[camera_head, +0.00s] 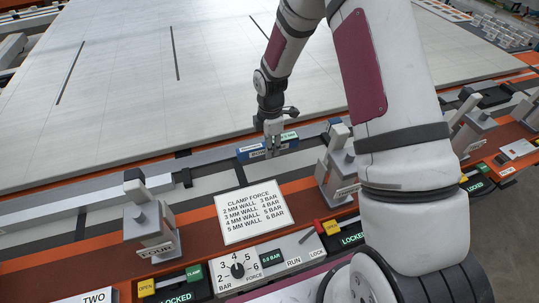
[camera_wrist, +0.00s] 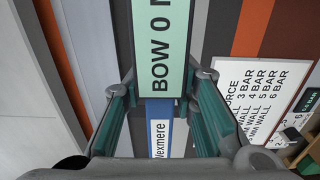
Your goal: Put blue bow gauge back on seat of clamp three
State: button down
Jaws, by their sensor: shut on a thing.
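The blue bow gauge (camera_head: 249,154) is a blue block with a pale green panel, in my gripper (camera_head: 271,143) above or at the grey rail behind the sign. I cannot tell if it touches the rail. In the wrist view the gauge (camera_wrist: 180,137) lies between the teal finger pads, its green panel reading "BOW 0 M" and a white label "Wexmere". A clamp (camera_head: 336,172), its label too small to read surely, stands right of the gauge. Its seat is not clearly visible. Clamp four (camera_head: 150,232) stands to the left.
A white clamp force sign (camera_head: 254,213) lies on the orange beam in front of the gauge. A dial panel (camera_head: 245,267) and a locked switch box (camera_head: 345,238) are nearer. A large pale panel (camera_head: 150,85) fills the back. More clamps (camera_head: 476,130) stand at the right.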

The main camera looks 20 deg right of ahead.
aim_at(270, 163)
jog(key=shift+f, duration=2.4)
jog(key=shift+f, duration=0.15)
jog(key=c, duration=1.3)
grip_release()
